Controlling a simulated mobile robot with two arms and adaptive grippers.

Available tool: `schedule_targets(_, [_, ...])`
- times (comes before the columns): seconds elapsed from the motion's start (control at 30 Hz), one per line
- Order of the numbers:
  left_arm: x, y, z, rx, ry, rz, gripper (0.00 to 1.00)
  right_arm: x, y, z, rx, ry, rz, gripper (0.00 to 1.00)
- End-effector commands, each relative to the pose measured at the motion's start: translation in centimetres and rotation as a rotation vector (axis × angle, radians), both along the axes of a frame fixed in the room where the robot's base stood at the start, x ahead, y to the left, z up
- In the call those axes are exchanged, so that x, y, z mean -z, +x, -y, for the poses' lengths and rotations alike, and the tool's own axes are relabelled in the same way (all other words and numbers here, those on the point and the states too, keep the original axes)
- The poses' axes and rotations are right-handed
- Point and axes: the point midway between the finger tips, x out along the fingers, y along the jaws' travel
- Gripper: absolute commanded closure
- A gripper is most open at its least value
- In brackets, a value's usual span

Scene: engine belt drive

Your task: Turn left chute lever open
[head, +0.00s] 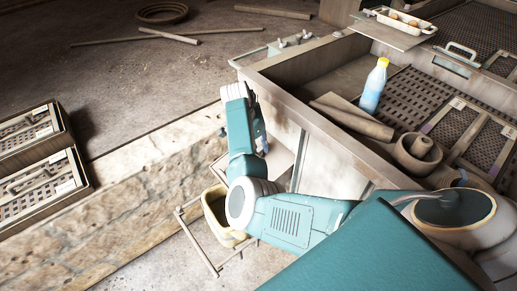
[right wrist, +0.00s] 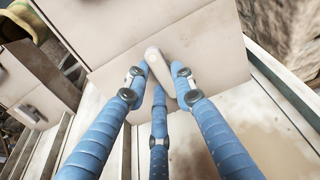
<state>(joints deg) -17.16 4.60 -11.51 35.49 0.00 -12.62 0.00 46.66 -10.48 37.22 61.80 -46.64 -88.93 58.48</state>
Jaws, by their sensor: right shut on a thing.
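In the right wrist view a pale, rounded lever (right wrist: 153,56) stands out from a beige panel (right wrist: 205,35). The blue fingers of my right gripper (right wrist: 162,78) are closed around it, two from the sides and one from below. In the head view my right arm reaches down beside the bench, and the right gripper (head: 262,142) is at the bench's side, mostly hidden behind the arm. The lever cannot be made out in the head view. My left gripper is not in view.
A yellowish bucket (head: 217,212) stands below my right arm. The floor at the upper left is mostly open.

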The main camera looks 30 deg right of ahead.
Motion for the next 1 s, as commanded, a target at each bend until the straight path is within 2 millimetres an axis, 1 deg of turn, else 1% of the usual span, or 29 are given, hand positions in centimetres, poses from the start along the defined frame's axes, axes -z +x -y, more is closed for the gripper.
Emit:
schedule_targets(0.47, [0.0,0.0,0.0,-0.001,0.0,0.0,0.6,-0.2,0.1,0.1,0.014,-0.002,0.008,1.0])
schedule_targets(0.5, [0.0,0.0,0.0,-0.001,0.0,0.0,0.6,-0.2,0.1,0.1,0.014,-0.002,0.008,0.7])
schedule_targets(0.57, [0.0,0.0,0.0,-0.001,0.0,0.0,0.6,-0.2,0.1,0.1,0.014,-0.001,0.008,0.58])
schedule_targets(0.6, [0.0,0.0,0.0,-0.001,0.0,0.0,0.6,-0.2,0.1,0.0,0.013,-0.001,0.008,0.56])
schedule_targets(0.87, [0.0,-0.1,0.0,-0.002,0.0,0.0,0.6,-0.1,0.1,0.0,0.012,-0.001,0.006,0.56])
schedule_targets(1.0, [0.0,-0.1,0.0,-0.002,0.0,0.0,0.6,-1.1,0.1,-0.3,0.011,-0.001,0.008,0.56])
